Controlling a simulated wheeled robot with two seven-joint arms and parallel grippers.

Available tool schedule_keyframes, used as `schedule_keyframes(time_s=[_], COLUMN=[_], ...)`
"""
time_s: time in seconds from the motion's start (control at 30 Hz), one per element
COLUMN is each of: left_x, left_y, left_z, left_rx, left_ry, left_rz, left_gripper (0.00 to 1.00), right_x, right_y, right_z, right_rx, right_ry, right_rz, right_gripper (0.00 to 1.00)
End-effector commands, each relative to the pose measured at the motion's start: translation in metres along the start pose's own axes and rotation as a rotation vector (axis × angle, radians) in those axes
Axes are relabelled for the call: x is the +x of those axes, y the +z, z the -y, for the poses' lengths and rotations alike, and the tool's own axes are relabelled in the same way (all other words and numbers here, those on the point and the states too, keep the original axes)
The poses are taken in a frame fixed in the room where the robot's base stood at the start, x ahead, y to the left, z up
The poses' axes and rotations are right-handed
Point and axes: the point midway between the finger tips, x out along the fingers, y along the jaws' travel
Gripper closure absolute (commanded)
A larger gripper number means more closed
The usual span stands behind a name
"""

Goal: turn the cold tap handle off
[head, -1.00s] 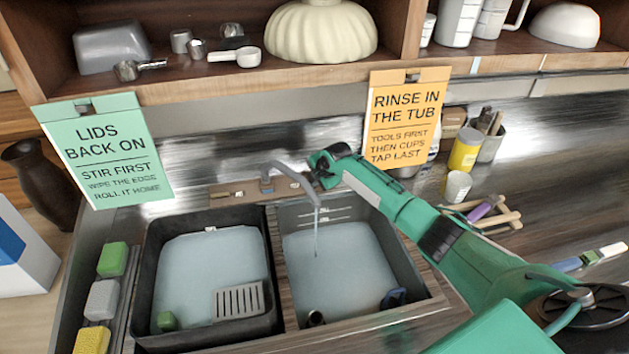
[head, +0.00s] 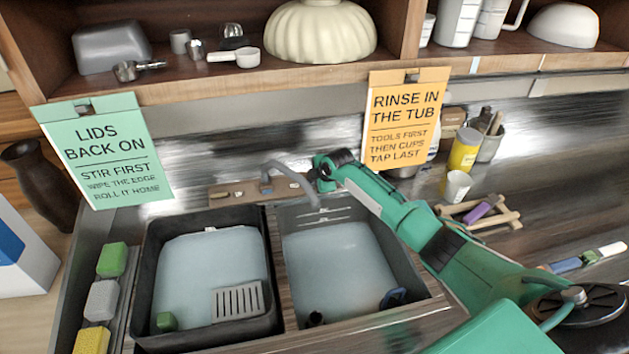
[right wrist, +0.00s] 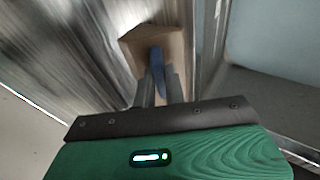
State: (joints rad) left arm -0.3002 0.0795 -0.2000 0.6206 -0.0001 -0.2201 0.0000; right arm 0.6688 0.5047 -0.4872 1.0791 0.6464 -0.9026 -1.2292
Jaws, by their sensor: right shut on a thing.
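The grey tap (head: 291,177) stands on a wooden ledge behind the tubs, its spout over the right-hand tub. No water stream shows below the spout. My right gripper (head: 322,172) is at the right end of the tap ledge, and its fingers are mostly hidden in the head view. In the right wrist view, the fingers (right wrist: 158,88) are shut on the blue cold tap handle (right wrist: 156,58), which rises from a wooden block (right wrist: 137,47). My left gripper is not in view.
The left tub (head: 155,250) and right tub (head: 408,275) hold cloudy water. Two hanging signs (head: 103,150) (head: 404,115) and a shelf (head: 335,73) are above. Sponges (head: 102,300) lie at the left.

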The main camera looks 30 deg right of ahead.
Motion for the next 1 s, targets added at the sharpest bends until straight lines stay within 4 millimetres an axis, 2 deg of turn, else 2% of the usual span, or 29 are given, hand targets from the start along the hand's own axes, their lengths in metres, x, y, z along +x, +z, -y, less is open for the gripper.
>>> schedule_keyframes(time_s=[0.17,0.2,0.3,0.63,0.83,1.0], left_x=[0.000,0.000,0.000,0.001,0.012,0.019], left_y=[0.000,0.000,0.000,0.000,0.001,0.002], left_z=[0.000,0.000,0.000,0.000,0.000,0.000], left_rx=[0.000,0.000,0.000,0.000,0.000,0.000], left_ry=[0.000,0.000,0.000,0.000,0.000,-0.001], left_rz=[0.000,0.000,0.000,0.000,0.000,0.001], left_gripper=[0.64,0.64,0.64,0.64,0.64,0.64], right_x=[0.000,0.000,0.000,-0.001,-0.010,-0.025], right_y=[0.000,0.000,0.000,0.000,0.002,0.007], right_z=[-0.001,-0.001,-0.001,0.000,0.002,0.020], right_rx=[0.002,0.002,0.001,0.000,-0.001,-0.001], right_ry=[0.001,0.001,0.001,0.000,0.002,0.000], right_rz=[0.000,0.000,0.000,0.000,0.000,0.001], right_gripper=[1.00,0.86,0.66,0.66,0.66,0.66])
